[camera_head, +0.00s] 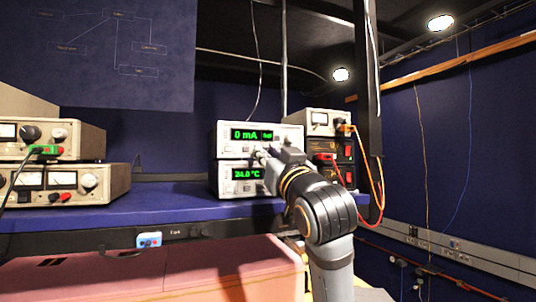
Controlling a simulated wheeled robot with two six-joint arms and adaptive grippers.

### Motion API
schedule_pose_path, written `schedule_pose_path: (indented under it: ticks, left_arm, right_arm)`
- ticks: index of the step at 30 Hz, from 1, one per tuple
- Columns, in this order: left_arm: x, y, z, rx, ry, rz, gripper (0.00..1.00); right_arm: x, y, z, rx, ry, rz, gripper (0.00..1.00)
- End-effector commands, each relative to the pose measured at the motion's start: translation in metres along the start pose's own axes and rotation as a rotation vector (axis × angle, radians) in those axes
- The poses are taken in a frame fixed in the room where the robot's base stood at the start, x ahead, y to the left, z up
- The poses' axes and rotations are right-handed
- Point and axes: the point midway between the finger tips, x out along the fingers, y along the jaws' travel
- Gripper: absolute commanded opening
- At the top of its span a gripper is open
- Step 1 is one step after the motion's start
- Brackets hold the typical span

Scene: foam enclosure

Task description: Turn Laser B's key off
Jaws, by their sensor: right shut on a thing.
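A pale laser controller (290,133) stands on the blue shelf; its green display reads 0 mA. Below it is a second pale unit (226,188) with a green display reading 24.0 °C. I cannot read a label that says which laser they belong to. My right gripper (261,155) reaches up from the lower right to the front of this stack, around the lower edge of the upper unit. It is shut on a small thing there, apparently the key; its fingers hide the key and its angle. My left gripper is not in view.
Bench power supplies (98,141) stand at the left on the blue shelf (150,205). Right of the stack are more instruments (323,121) with red and orange cables (376,185) by a dark post. A pink box (150,275) lies below the shelf.

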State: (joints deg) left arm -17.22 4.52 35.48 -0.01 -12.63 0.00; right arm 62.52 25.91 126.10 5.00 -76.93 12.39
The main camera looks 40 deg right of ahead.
Motion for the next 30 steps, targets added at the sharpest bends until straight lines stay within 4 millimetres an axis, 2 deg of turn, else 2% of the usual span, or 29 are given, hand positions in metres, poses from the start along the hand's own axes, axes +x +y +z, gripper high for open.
schedule_pose_path:
  ticks: [8, 16, 30]
  left_arm:
    - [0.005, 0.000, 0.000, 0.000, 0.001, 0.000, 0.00]
    - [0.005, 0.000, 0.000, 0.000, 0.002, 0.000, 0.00]
    - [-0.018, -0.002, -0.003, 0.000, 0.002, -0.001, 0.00]
  right_arm:
    - [-0.001, 0.003, 0.000, -0.126, 0.002, -0.047, 0.00]
    - [0.000, 0.005, -0.002, -0.350, 0.002, -0.140, 0.00]
    - [0.003, 0.008, -0.006, -0.764, -0.002, -0.313, 0.00]
